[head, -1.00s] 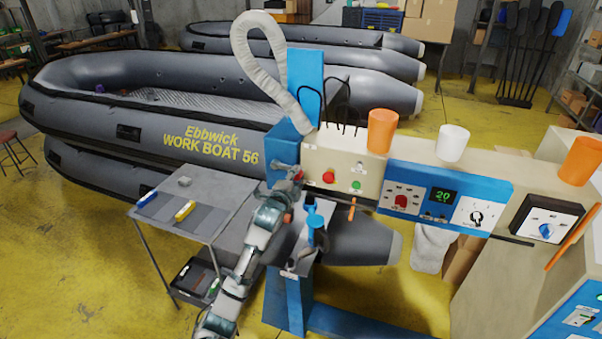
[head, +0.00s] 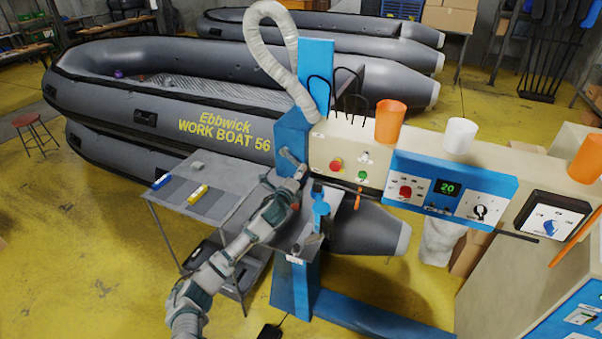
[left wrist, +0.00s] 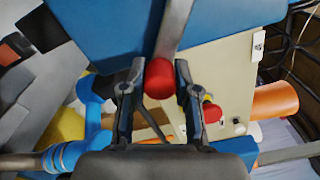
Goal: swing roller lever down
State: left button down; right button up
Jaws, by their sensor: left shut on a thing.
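The roller lever (head: 290,158) is a short grey bar at the blue column of the welding machine, left of the cream control box. In the left wrist view the grey lever (left wrist: 174,30) comes down from the top and ends in a red ball knob (left wrist: 158,78). My left gripper (head: 298,182) is at the lever's end in the head view. In the left wrist view the fingers of my left gripper (left wrist: 158,80) stand on both sides of the red knob and are shut on it. My right gripper is not in view.
The cream control box (head: 345,158) has red and green buttons beside the lever. A blue panel (head: 450,190) reads 20. A grey side table (head: 195,190) stands left of the machine. Orange cups (head: 389,120) and a white cup (head: 459,136) stand on top. Grey boats fill the back.

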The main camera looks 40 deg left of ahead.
pick_arm(q)
jog(key=shift+f, duration=0.4)
jog(key=c, duration=0.9)
grip_release()
jog(key=shift+o, duration=0.3)
jog(key=shift+a, duration=0.15)
jog(key=shift+r, duration=0.1)
jog(key=v, duration=1.1)
jog(key=shift+s, duration=0.4)
